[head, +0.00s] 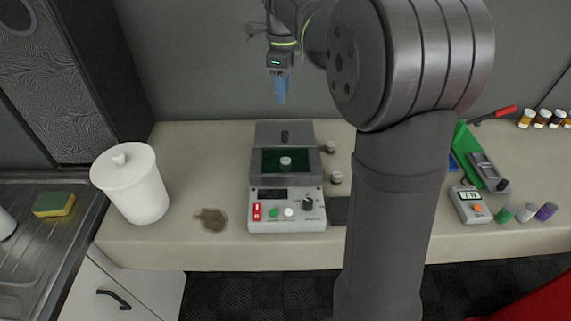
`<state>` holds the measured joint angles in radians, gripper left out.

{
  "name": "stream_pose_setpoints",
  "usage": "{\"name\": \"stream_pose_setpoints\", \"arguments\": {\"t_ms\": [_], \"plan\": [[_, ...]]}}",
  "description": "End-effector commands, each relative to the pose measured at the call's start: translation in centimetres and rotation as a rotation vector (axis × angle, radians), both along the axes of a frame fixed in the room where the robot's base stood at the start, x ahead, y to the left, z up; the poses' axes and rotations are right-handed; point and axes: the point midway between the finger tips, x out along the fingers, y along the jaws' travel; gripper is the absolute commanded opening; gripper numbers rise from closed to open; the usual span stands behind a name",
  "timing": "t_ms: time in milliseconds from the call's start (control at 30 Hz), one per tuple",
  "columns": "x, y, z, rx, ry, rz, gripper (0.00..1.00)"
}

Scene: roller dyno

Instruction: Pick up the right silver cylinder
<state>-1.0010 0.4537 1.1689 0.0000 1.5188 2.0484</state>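A small silver cylinder (336,178) stands on the bench just right of the grey roller device (262,213). A second silver cylinder (330,147) stands behind it, also beside the device. A third pale cylinder-like piece (286,162) sits in the middle of the device's dark green bay. My gripper (281,98), with blue fingers pointing down, hangs high above and behind the device, apart from all the cylinders. Its fingers overlap in this view, so the gap between them cannot be made out. I see nothing hanging below the fingertips.
My arm hides the bench right of the cylinders. A white lidded bin (135,190) and a brown stain (211,219) lie left of the device. At right are a green-based tool (467,147), a meter (468,208) and several small containers.

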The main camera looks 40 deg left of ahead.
Motion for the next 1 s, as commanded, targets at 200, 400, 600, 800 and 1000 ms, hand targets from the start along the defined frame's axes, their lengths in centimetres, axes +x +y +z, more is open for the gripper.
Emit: {"name": "stream_pose_setpoints", "arguments": {"t_ms": [200, 400, 600, 800, 1000], "plan": [[-2.9, -2.9, -1.9, 0.0, 0.0, -0.201, 0.37], [-3.3, -3.4, -4.1, -0.003, 0.002, -0.239, 0.37], [-3.3, -3.4, -8.4, -0.005, 0.002, -0.238, 0.37], [-3.3, -3.4, -12.5, -0.003, 0.002, -0.237, 0.37], [-3.3, -3.4, -14.4, 0.0, 0.001, -0.236, 0.37]]}}
